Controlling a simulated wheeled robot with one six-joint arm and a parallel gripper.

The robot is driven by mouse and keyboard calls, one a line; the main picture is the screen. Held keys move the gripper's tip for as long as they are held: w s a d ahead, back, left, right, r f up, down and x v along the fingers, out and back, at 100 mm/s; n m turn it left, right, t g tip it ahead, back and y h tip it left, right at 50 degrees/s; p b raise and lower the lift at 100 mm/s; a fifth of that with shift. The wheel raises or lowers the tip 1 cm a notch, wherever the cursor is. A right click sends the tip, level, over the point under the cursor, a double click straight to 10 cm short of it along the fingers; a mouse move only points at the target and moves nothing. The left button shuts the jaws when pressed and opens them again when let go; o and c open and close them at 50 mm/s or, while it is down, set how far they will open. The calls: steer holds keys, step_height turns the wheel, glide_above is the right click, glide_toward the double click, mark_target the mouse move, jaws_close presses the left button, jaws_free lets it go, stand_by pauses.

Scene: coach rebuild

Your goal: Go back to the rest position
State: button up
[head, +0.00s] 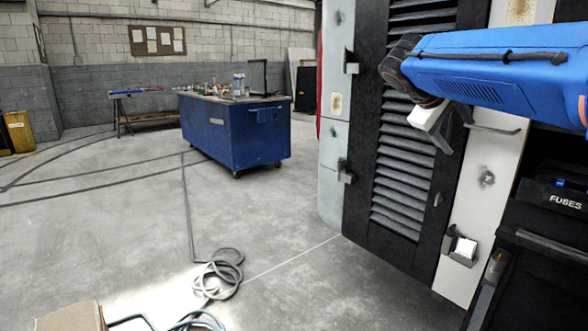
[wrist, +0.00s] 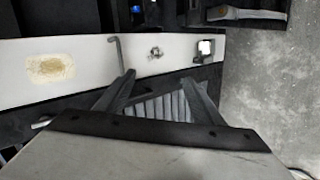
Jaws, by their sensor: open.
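My gripper (wrist: 162,88) is open and empty in the wrist view, its two dark fingers spread apart. In the head view my gripper (head: 450,138) hangs below the end of my blue arm at the upper right, in front of the coach side. Behind it are a dark louvred panel (head: 403,180) and a pale upright strip (head: 462,215). In the wrist view the strip (wrist: 85,92) runs across, with a bent metal handle (wrist: 119,52) close to the left fingertip; I cannot tell whether they touch.
A white block (head: 466,248) sits in a bracket low on the strip. A dark box marked FUSES (head: 560,205) is at the right. A blue wheeled workbench (head: 235,135) stands further back. Coiled hose (head: 218,275) and a cardboard box (head: 72,318) lie in front; the floor at left is mostly clear.

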steer(key=s+a+f+m+y, duration=0.1)
steer(key=s+a+f+y, duration=0.2)
steer(key=s+f, duration=0.7)
steer(key=s+a+f+m+y, duration=0.2)
steer(key=s+a+f+y, duration=0.1)
steer(key=s+f, duration=0.7)
steer(key=s+a+f+m+y, duration=0.1)
steer(key=s+a+f+y, duration=0.2)
steer(key=s+f, duration=0.7)
step_height(320, 180, down, 2)
steer(key=shift+a+f, duration=0.2)
steer(key=shift+a, duration=0.4)
steer(key=shift+s, duration=0.1)
